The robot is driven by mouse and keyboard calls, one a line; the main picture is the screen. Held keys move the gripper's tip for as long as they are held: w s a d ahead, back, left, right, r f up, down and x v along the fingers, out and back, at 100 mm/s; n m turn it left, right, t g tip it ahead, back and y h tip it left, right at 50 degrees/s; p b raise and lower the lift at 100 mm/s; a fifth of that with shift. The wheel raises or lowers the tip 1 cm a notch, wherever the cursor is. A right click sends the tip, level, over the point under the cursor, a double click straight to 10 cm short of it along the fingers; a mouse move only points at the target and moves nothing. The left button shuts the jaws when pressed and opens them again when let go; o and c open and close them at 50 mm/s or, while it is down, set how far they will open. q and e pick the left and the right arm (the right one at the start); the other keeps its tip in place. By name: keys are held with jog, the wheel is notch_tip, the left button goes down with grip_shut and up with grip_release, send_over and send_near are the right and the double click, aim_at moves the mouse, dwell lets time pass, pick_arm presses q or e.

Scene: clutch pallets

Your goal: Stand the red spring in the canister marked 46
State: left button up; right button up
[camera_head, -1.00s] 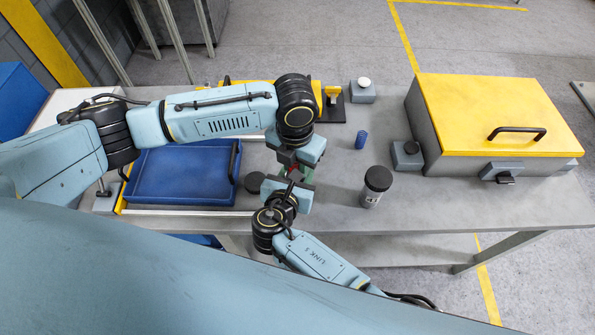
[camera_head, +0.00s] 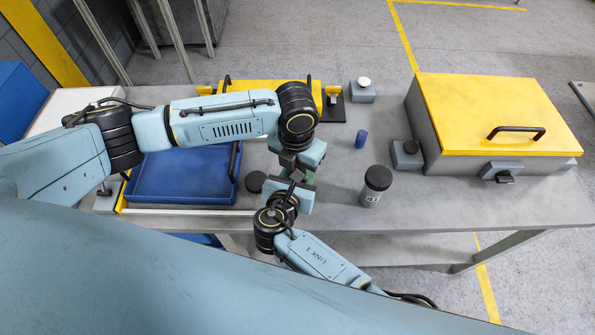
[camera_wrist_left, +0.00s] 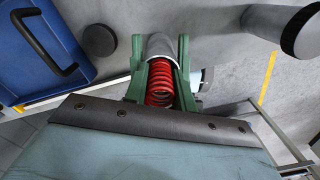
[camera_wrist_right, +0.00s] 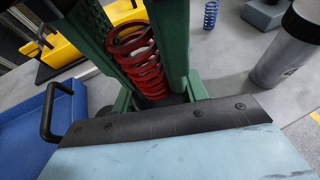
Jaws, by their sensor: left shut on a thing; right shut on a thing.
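The red spring (camera_wrist_right: 135,60) stands roughly upright between green fingers in the right wrist view. It also shows between my left fingers in the left wrist view (camera_wrist_left: 159,85). A pale grey canister (camera_wrist_left: 160,46) lies at the spring's far end there; its marking is hidden. My left gripper (camera_head: 305,171) is shut on the spring from above. My right gripper (camera_head: 302,184) is shut, apparently on this canister, just below. The spring's lower end meets a dark area at the canister's mouth; I cannot tell how deep it sits.
A black-topped numbered canister (camera_head: 371,196) stands to the right, with a blue spring (camera_head: 361,139) behind it. A yellow-lidded box (camera_head: 490,105) stands farther right. A blue tray (camera_head: 180,190) and a black disc (camera_head: 255,181) are on the left. The table's right front is clear.

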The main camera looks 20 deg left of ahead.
pick_arm(q)
jog(key=shift+s+a+f, duration=0.15)
jog(key=shift+s+f, duration=0.15)
jog(key=shift+f, duration=0.25)
jog(key=shift+s+a+f, duration=0.1)
jog(key=shift+s+f, duration=0.15)
jog(key=shift+f, duration=0.3)
pick_arm(e)
jog(key=shift+s+a+r, duration=0.15)
jog(key=shift+a+r, duration=0.25)
jog(key=shift+r, duration=0.05)
pick_arm(q)
jog(key=o, duration=0.9)
jog(key=shift+o, duration=0.7)
jog(key=r, duration=1.3)
jog(key=shift+w+d+r, duration=0.1)
jog(key=shift+w+d, duration=0.15)
jog(key=shift+w, duration=0.15)
pick_arm(e)
jog(key=shift+w+d+f, duration=0.25)
jog(key=shift+w, duration=0.05)
pick_arm(q)
jog(key=shift+r, duration=0.5)
pick_arm(e)
jog(key=o, duration=1.3)
jog(key=shift+c, duration=0.2)
